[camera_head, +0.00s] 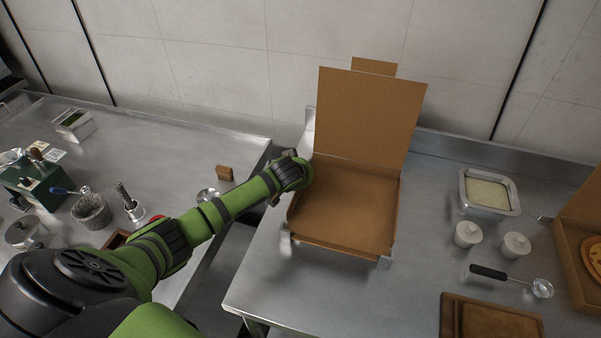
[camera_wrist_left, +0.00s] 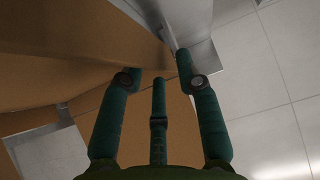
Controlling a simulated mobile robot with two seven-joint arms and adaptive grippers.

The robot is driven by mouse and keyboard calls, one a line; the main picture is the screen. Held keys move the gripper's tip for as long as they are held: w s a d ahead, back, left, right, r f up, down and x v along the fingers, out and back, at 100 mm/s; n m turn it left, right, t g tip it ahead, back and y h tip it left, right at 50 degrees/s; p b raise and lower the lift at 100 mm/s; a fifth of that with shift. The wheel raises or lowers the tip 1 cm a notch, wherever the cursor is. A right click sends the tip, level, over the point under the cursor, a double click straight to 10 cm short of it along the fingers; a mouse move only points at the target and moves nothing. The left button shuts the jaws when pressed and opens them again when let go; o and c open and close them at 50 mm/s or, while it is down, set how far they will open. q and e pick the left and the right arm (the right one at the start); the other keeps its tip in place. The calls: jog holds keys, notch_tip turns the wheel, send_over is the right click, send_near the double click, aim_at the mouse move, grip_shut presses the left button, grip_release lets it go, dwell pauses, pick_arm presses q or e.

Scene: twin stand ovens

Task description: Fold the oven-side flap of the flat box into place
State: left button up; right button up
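The brown cardboard box (camera_head: 345,210) sits on the right steel table, its lid (camera_head: 365,115) standing up at the back with a small tab (camera_head: 374,66) above it. My left gripper (camera_wrist_left: 157,68) is at the box's left side; in the head view my wrist hides the fingers and part of that side. In the wrist view its fingers are spread beside brown cardboard (camera_wrist_left: 75,60) and a grey metal piece (camera_wrist_left: 155,12); no clear grip shows. I cannot tell whether they touch the cardboard, or which flap is the oven-side one. My right gripper is not in view.
Metal brackets stand at the box's corners, one at the front left (camera_head: 286,240). A gap separates the left table (camera_head: 150,150) from the right table (camera_head: 290,295). To the right are a metal tray (camera_head: 490,193), white jars (camera_head: 468,234), a ladle (camera_head: 510,280) and wooden boards (camera_head: 490,320).

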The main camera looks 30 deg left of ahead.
pick_arm(q)
jog(key=shift+v, duration=3.25)
